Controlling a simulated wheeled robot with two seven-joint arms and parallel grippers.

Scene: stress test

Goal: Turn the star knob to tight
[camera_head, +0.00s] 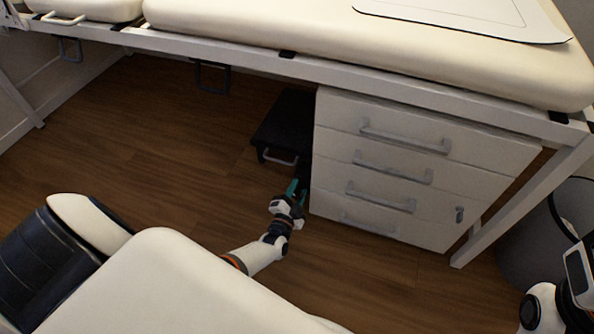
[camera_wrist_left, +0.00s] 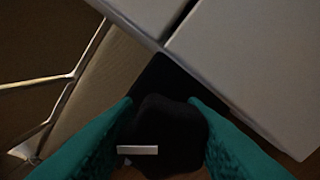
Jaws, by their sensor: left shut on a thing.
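The star knob (camera_wrist_left: 170,120) is a black, lobed thing with a short white bar on it, in the lower middle of the left wrist view. My left gripper (camera_wrist_left: 165,118) has its two teal fingers shut on it, one on each side. In the head view my left gripper (camera_head: 293,188) is low beside the drawer cabinet's left front corner, and the knob is too small and dark there to make out. The tight mark cannot be made out. Part of my right arm shows at the lower right edge; its fingers are out of view.
A white drawer cabinet (camera_head: 335,112) with several handles stands right of my left gripper. A dark box (camera_head: 285,125) with a light handle is behind it. A padded cream bed (camera_head: 250,25) on a white frame spans above. A grey bin (camera_head: 525,240) stands right. Wooden floor (camera_head: 130,140) is open at left.

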